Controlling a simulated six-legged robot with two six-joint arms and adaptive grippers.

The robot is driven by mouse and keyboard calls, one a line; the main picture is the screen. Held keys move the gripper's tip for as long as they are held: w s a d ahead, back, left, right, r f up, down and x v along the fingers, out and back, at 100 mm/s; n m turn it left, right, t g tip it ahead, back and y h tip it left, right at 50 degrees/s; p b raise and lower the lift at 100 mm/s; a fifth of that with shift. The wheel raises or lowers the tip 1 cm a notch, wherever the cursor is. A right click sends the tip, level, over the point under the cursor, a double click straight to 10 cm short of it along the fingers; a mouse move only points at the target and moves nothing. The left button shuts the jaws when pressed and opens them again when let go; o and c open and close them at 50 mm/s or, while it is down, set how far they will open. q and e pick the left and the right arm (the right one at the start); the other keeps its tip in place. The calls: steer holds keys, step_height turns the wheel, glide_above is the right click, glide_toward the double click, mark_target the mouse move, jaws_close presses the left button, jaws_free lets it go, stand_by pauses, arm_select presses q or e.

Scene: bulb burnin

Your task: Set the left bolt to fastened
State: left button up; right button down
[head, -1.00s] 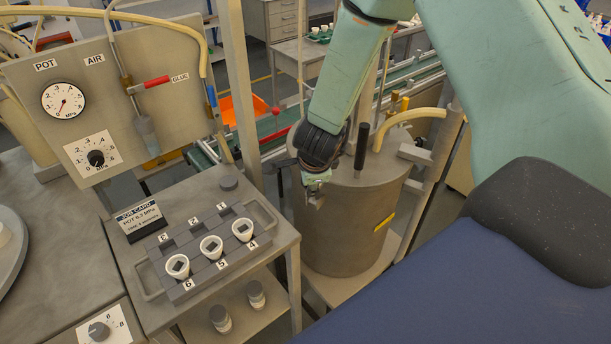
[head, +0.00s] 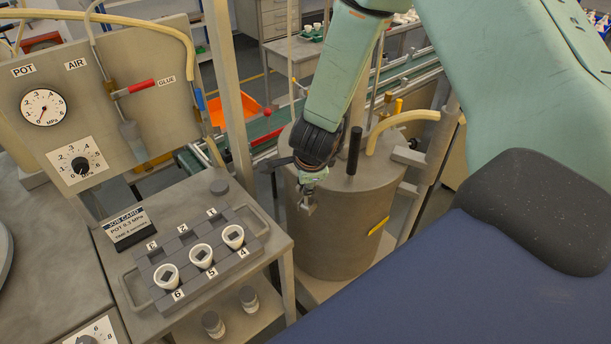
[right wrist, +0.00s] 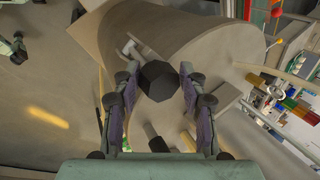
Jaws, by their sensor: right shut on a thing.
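The glue pot (head: 345,235) is a grey drum with a lid, standing right of the job-card bench. My right gripper (head: 308,206) is at the near left of its rim. In the right wrist view a dark faceted knob (right wrist: 158,80) sits between the two fingers of my right gripper (right wrist: 159,84), which is shut on it.
A black upright handle (head: 354,150) and a yellowish hose (head: 400,122) rise from the lid. A bracket (head: 410,156) is on the pot's right. The bench at left holds a grey rack (head: 187,262) with white cups and a job card (head: 128,229). A gauge panel (head: 110,100) stands behind.

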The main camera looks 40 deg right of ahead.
steer(key=shift+w+d+r, duration=0.2)
steer(key=shift+w+r, duration=0.05)
steer(key=shift+w, duration=0.1)
steer(key=c, duration=1.1)
jaws_free()
steer(key=shift+o, duration=1.4)
steer(key=shift+f, duration=0.1)
steer(key=shift+s+d+f, duration=0.1)
steer(key=shift+s, duration=0.05)
steer(key=shift+s+a+r, duration=0.2)
steer(key=shift+a+r, duration=0.05)
steer(key=shift+r, duration=0.1)
steer(key=v, duration=1.1)
steer(key=shift+r, duration=0.1)
